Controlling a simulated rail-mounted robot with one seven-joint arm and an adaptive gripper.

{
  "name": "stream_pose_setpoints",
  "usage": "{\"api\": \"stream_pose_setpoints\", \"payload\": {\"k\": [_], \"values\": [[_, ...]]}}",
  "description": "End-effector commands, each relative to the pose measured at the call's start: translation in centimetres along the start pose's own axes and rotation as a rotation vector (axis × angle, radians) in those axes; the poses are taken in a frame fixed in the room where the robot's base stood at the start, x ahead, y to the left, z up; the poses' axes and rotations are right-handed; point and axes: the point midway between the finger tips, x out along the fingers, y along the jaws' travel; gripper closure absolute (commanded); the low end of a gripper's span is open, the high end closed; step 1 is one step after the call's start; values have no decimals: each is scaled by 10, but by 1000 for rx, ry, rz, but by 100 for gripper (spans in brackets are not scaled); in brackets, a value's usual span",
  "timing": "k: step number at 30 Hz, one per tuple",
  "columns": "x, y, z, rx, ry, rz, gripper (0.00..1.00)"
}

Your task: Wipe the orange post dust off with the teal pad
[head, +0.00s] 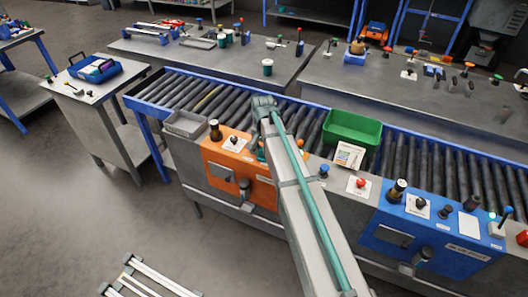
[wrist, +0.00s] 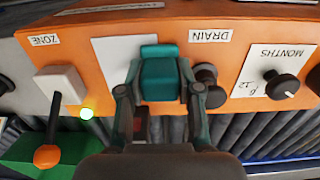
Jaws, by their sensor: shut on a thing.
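The orange post (head: 227,168) stands at the near side of the roller conveyor in the head view. In the wrist view its orange panel (wrist: 225,65) fills the upper part, with its labels upside down. My gripper (wrist: 160,90) is shut on the teal pad (wrist: 160,75) and holds it in front of a white plate (wrist: 112,58) on the panel. I cannot tell whether the pad touches the panel. No dust can be made out; the pad and fingers cover part of the plate.
Close to the pad are a dark DRAIN knob (wrist: 206,77), a MONTHS dial (wrist: 282,86) and a ZONE lever with an orange knob (wrist: 46,156). A green crate (head: 352,131) and a blue post (head: 430,232) stand to the right.

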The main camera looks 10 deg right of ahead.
Motion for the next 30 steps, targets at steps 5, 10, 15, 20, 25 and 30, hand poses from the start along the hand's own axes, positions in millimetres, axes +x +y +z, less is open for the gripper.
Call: {"api": "stream_pose_setpoints", "payload": {"k": [5,10,15,20,25,30], "values": [[-28,0,0,0,1,-1,100],[-43,1,0,0,0,0,100],[-58,1,0,1,1,-1,100],[-73,1,-1,1,1,-1,100],[-81,1,-1,1,1,0,100],[-80,1,0,1,0,0,100]]}}
